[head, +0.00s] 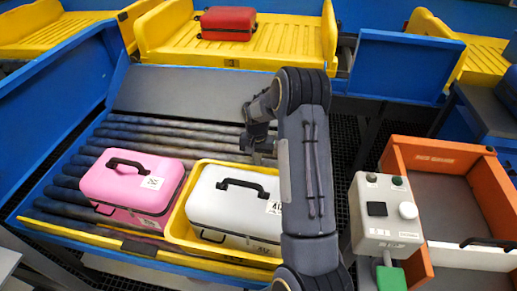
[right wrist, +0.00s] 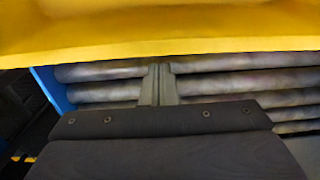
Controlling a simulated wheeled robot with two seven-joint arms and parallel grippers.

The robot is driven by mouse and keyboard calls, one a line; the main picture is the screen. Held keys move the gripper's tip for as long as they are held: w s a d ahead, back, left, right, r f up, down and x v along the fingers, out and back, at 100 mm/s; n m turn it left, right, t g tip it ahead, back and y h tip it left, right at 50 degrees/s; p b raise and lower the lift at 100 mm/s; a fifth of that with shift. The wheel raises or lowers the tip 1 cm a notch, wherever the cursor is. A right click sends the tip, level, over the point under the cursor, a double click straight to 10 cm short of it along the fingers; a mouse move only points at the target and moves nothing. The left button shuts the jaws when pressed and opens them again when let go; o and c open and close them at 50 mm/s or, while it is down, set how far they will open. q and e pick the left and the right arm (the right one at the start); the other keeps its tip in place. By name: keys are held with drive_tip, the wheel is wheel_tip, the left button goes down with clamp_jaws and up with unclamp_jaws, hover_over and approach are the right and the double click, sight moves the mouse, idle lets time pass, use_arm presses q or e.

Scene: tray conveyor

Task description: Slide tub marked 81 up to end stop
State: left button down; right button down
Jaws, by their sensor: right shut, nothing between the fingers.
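A yellow tub (head: 180,228) sits on the roller bed (head: 165,133) and holds a white case with a black handle (head: 235,205). I cannot read a number 81 on the tub. My right gripper (head: 256,155) is over the rollers just behind the tub's back rim, partly hidden by my arm. In the right wrist view the shut, empty fingers (right wrist: 158,84) point at the tub's yellow wall (right wrist: 160,30); I cannot tell whether they touch it. A yellow rail (head: 75,232) runs along the bed's front edge; I cannot tell which part is the end stop. My left gripper is out of view.
A pink case (head: 125,185) stands on the rollers directly left of the tub. A control box (head: 385,215) and an orange bin (head: 430,165) stand to the right. Behind are yellow trays, one with a red case (head: 228,22). The rollers behind the cases are clear.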

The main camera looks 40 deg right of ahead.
drive_tip(key=shift+s+a+f, duration=0.1)
drive_tip(key=shift+s+a, duration=0.2)
drive_tip(key=shift+a, duration=0.05)
drive_tip(key=shift+s+a+b, duration=0.35)
drive_tip(key=shift+s+a, duration=0.1)
drive_tip(key=shift+a, duration=0.15)
drive_tip(key=shift+s+a, duration=0.15)
drive_tip(key=shift+r, duration=3.95)
